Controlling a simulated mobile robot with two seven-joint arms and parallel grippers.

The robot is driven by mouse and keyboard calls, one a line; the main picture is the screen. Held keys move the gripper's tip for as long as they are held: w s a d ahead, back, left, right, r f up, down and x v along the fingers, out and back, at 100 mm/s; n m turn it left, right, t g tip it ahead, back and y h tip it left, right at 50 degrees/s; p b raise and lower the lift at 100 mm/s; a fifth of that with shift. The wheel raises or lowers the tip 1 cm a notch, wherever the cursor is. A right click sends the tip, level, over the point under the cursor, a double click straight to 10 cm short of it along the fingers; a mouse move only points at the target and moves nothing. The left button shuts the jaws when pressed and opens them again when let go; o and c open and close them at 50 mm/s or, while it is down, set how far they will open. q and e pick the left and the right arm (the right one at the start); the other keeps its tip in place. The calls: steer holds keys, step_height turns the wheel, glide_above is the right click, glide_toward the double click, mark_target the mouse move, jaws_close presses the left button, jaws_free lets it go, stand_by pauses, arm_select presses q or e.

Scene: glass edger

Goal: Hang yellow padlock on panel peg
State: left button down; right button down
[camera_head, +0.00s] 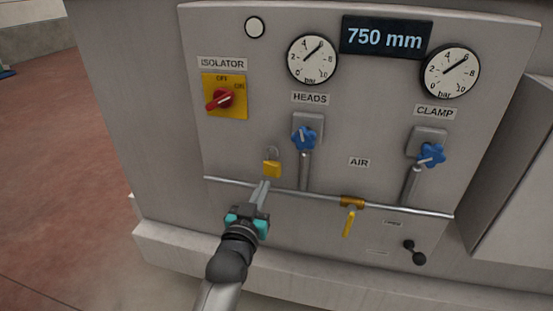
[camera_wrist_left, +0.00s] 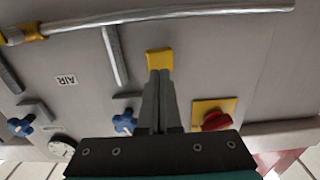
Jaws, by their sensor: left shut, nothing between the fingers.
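The yellow padlock (camera_head: 272,169) is upright at the grey panel (camera_head: 335,140), below the isolator and left of the HEADS valve. Its grey shackle points up. The peg is too small to make out, so I cannot tell from the picture how the shackle sits on it. My left gripper (camera_head: 264,184) is shut and empty, its fingertips just below the padlock body. In the left wrist view the padlock (camera_wrist_left: 159,57) shows just beyond the tips of the closed fingers (camera_wrist_left: 159,76); I cannot tell whether they touch it. My right gripper is not in view.
A horizontal pipe (camera_head: 325,197) with a yellow-handled valve (camera_head: 349,220) crosses the panel near the fingers. Blue valve knobs (camera_head: 305,138) (camera_head: 431,155) stick out to the right. The red isolator switch (camera_head: 221,98) is above left. Open floor (camera_head: 60,180) lies left.

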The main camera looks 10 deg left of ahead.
arm_select(q)
steer(key=shift+w+d+b, duration=0.1)
steer(key=shift+w+b, duration=0.9)
steer(key=shift+w, duration=1.8)
steer(key=shift+s+p, duration=1.35)
steer(key=shift+s, duration=0.25)
stand_by(1.0)
steer(key=p, duration=0.4)
glide_toward(270, 172)
steer(key=shift+s+r, duration=0.15)
steer(key=shift+s, duration=0.85)
